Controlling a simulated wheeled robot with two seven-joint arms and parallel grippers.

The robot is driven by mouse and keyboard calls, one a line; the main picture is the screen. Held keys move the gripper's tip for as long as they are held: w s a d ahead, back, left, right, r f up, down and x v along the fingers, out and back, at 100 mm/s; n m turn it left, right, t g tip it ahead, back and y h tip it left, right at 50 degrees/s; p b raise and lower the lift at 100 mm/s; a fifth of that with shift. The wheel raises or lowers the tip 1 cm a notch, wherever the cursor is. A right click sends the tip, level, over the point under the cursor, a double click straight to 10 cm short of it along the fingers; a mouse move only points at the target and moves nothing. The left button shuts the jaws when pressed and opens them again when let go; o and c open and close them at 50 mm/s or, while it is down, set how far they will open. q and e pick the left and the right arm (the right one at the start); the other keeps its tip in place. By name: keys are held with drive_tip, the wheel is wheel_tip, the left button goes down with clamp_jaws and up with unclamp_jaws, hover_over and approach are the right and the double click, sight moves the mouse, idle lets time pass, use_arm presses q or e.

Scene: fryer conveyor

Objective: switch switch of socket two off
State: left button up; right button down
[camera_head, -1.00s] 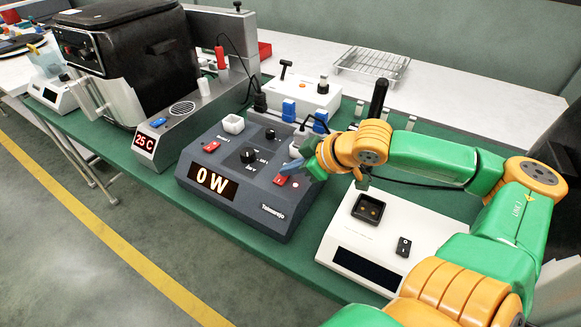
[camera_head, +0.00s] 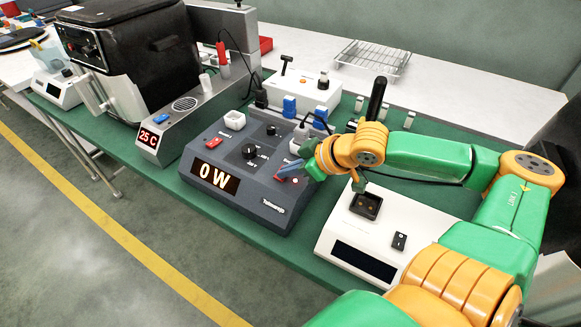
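The dark grey socket box (camera_head: 235,202) stands on the green bench top with a lit "0 W" display. Its left red switch (camera_head: 213,143) is in clear view. Its right red switch (camera_head: 281,180) is partly hidden by my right gripper (camera_head: 288,171). A small red lamp (camera_head: 295,181) glows beside that switch. My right gripper's blue-grey fingers are right at the switch; I cannot tell whether they touch it, or whether they are open or shut. A white socket (camera_head: 235,120) on the box is empty. A white plug (camera_head: 301,130) is at the other socket. My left gripper is out of view.
A white device (camera_head: 385,225) with a black rocker switch (camera_head: 399,240) stands right of the box, under my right arm. A steel unit (camera_head: 170,135) showing "25 C" stands at left. Behind are a white box (camera_head: 310,92) and a wire rack (camera_head: 372,60).

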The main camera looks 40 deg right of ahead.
drive_tip(key=r+p, duration=0.3)
drive_tip(key=p, duration=0.2)
drive_tip(key=r+p, duration=0.2)
drive_tip(key=shift+s+a+r+p, duration=0.25)
drive_tip(key=shift+a+r+p, duration=0.05)
drive_tip(key=shift+r, duration=0.05)
drive_tip(key=s+p+v, duration=0.1)
drive_tip(key=p+v, duration=0.2)
drive_tip(key=v, duration=0.5)
drive_tip(key=shift+s+f, duration=0.15)
drive_tip(key=shift+f, duration=0.05)
